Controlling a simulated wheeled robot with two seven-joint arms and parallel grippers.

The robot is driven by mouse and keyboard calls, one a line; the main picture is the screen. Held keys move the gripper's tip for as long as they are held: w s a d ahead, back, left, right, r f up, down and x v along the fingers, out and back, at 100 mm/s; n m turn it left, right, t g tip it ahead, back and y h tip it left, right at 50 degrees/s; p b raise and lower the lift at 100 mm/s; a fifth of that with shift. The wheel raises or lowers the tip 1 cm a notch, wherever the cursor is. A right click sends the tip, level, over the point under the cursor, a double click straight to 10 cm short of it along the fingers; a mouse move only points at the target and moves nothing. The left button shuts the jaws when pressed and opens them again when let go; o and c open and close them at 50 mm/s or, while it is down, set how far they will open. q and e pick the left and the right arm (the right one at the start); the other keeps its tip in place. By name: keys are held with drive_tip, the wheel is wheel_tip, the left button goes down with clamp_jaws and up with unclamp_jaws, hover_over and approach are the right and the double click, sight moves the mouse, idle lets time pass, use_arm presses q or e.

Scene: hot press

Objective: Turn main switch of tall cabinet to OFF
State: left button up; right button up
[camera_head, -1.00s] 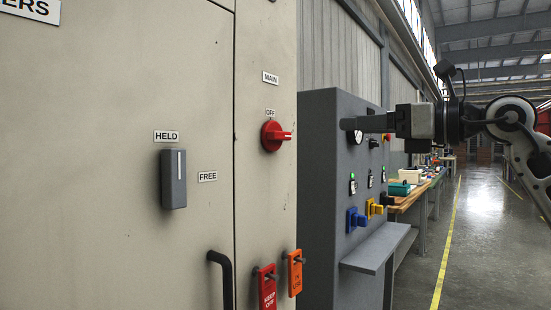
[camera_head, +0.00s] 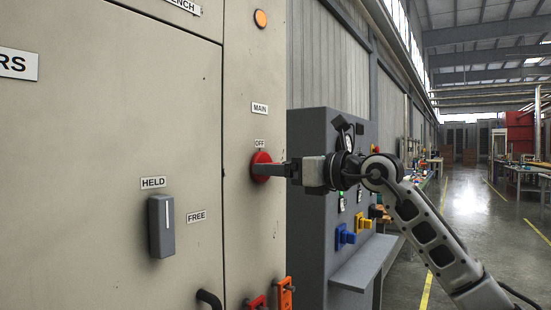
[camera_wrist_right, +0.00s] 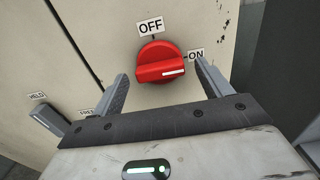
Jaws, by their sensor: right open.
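The red main switch (camera_head: 261,167) is on the narrow right panel of the tall cabinet (camera_head: 236,60), under a MAIN label (camera_head: 260,108) and an OFF label (camera_head: 261,143). In the right wrist view the switch (camera_wrist_right: 160,63) has its white mark pointing toward the ON label (camera_wrist_right: 196,55), with the OFF label (camera_wrist_right: 151,27) above it. My right gripper (camera_wrist_right: 162,85) is open, its fingers on either side of the switch knob. In the head view my right gripper (camera_head: 270,168) partly covers the switch. I cannot tell whether the fingers touch it. My left gripper is not in view.
A grey HELD/FREE handle (camera_head: 161,226) is on the cabinet door to the left. A grey control panel (camera_head: 308,160) with blue and yellow knobs and a shelf (camera_head: 365,262) stands right of the cabinet.

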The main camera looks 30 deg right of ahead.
drive_tip(key=shift+w+a, duration=0.3)
drive_tip(key=shift+w, duration=0.35)
drive_tip(key=shift+s, duration=0.1)
drive_tip(key=c, duration=1)
